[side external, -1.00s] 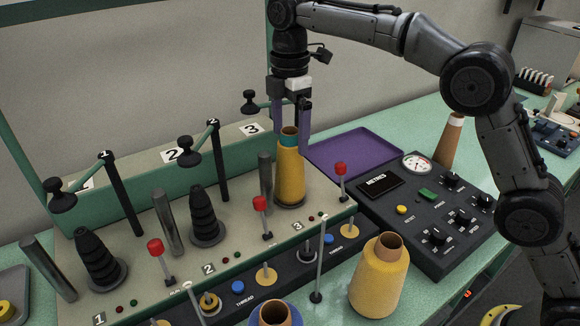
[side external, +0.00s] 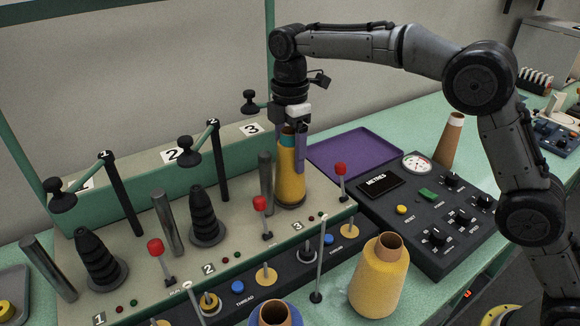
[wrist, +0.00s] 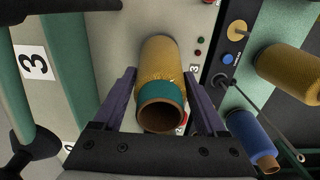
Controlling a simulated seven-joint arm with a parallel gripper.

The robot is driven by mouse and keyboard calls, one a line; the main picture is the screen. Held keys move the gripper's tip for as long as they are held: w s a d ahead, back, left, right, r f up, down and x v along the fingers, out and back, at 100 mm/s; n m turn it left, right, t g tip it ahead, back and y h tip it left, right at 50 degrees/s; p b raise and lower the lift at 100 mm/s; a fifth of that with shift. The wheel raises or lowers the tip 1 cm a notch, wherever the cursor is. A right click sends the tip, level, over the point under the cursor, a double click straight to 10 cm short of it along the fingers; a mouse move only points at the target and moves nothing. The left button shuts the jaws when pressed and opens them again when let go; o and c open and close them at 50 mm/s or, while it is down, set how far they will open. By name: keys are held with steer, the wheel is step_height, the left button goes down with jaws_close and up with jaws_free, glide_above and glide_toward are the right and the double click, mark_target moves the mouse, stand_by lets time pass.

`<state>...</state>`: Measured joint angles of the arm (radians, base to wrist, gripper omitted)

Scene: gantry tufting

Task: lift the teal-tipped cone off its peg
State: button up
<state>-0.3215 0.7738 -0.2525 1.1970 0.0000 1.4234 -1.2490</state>
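The teal-tipped cone (side external: 290,186) is yellow with a teal band and a brown tube top. It stands upright at position 3 on the beige stand, and its peg is hidden inside it. In the wrist view the cone (wrist: 160,62) sits between my two purple fingers, its open tube end facing the camera. My gripper (side external: 292,158) points down over the cone's top, one finger on each side. In the wrist view my gripper (wrist: 159,76) is open, with gaps showing beside the cone.
A metal post (side external: 265,182) stands close left of the cone, and a red-topped lever (side external: 341,180) to its right. A purple tray (side external: 352,153) lies behind right, empty. A loose yellow cone (side external: 379,278) and a control box (side external: 428,222) are at right.

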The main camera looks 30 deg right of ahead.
steer(key=c, duration=0.7)
steer(key=shift+r, duration=0.15)
